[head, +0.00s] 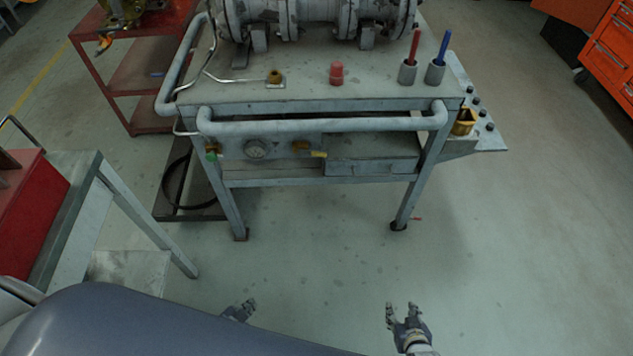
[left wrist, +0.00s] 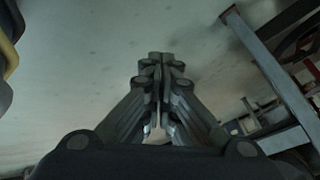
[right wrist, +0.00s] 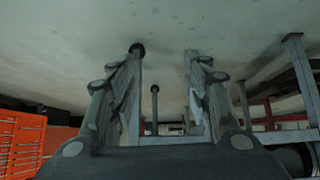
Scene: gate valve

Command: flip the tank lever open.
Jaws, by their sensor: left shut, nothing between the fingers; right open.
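A grey workbench (head: 300,102) stands ahead in the head view. Under its front rail are a round gauge (head: 256,149), a brass valve with a green handle (head: 212,154) to its left and a brass valve with a yellow lever (head: 318,154) to its right. I cannot tell which handle is the tank lever. My left gripper (head: 250,304) is low in front of the bench, partly hidden by my own body; its fingers are closed together and empty in the left wrist view (left wrist: 160,58). My right gripper (head: 402,310) is open and empty, as the right wrist view (right wrist: 164,52) shows. Both are apart from the bench.
The bench top carries a large pipe assembly (head: 315,15), a red knob (head: 336,73) and red and blue handled tools in cups (head: 407,71). A grey side table (head: 75,190) with a red box (head: 25,215) stands at left. The floor (head: 320,250) before the bench is clear.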

